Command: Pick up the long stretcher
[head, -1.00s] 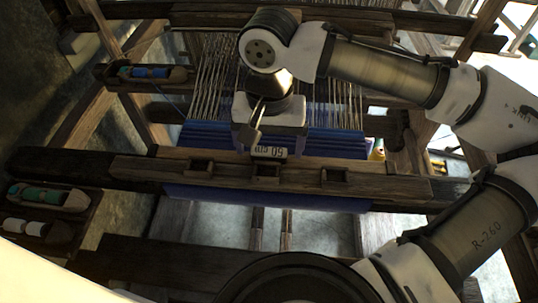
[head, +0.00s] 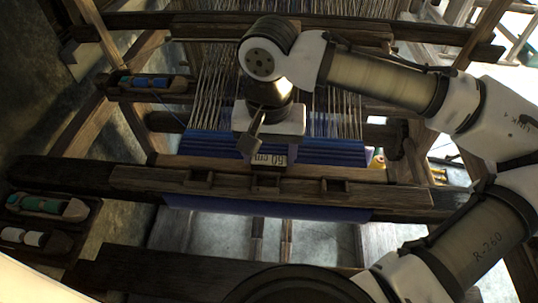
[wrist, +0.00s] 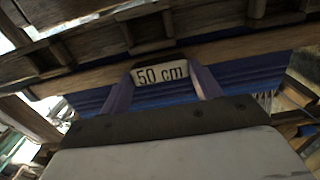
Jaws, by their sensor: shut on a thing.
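The long stretcher shows as a small block with a pale "50 cm" label (head: 268,159) at the middle of the loom's front beam. In the wrist view its label (wrist: 161,75) sits between the two fingers. My gripper (head: 267,152) reaches down to it from above and is shut on it. The block is just behind the middle slot of a wooden slotted rail (head: 230,184). Most of the stretcher's body is hidden, and I cannot tell whether its lower end is in the slot.
Blue cloth (head: 325,152) and pale warp threads (head: 215,90) lie behind the rail. A tray with a blue bobbin shuttle (head: 150,82) is at upper left. Shuttles with green (head: 42,205) and white (head: 22,236) bobbins lie at lower left. Dark beams cross the front.

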